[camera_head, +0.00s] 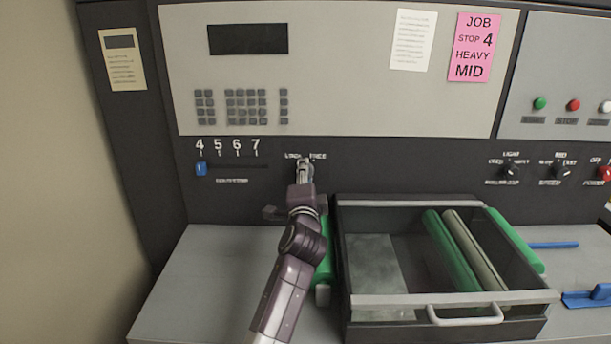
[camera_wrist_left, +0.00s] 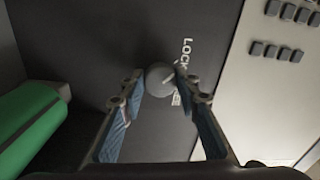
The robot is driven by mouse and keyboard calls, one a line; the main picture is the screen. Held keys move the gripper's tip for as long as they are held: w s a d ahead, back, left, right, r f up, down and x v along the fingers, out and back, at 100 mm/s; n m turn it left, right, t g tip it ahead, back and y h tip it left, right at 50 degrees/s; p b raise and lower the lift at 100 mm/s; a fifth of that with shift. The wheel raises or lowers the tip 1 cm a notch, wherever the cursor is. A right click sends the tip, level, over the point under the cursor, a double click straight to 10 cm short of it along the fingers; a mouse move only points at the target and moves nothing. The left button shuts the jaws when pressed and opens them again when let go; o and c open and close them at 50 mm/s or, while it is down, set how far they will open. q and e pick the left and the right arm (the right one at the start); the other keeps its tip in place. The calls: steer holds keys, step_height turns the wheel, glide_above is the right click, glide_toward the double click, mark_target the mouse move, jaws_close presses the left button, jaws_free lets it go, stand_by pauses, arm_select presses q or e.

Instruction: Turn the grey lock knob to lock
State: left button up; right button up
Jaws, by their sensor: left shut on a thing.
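The grey lock knob (camera_wrist_left: 156,75) is on the dark panel, between the two fingertips of my left gripper (camera_wrist_left: 160,84) in the left wrist view. The gripper is shut on it. A pale pointer line on the knob leans toward the printed labels. LOCK (camera_wrist_left: 187,50) reads clearly; the other word is partly hidden by a finger. In the head view my left gripper (camera_head: 304,173) is at the panel just below the LOCK and FREE labels (camera_head: 306,157), and it mostly hides the knob. My right gripper is not in view.
A slider with a blue handle (camera_head: 201,169) is left of the knob. A green roller (camera_head: 325,262) is beside the arm. A pink job note (camera_head: 473,48) is on the upper panel.

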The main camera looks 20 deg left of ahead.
arm_select(q)
steer(key=shift+f, duration=0.1)
steer(key=o, duration=1.1)
steer(key=shift+o, duration=0.2)
steer(key=shift+s, duration=0.1)
steer(key=v, duration=1.1)
steer(key=shift+s, duration=0.35)
steer(key=shift+d, duration=0.15)
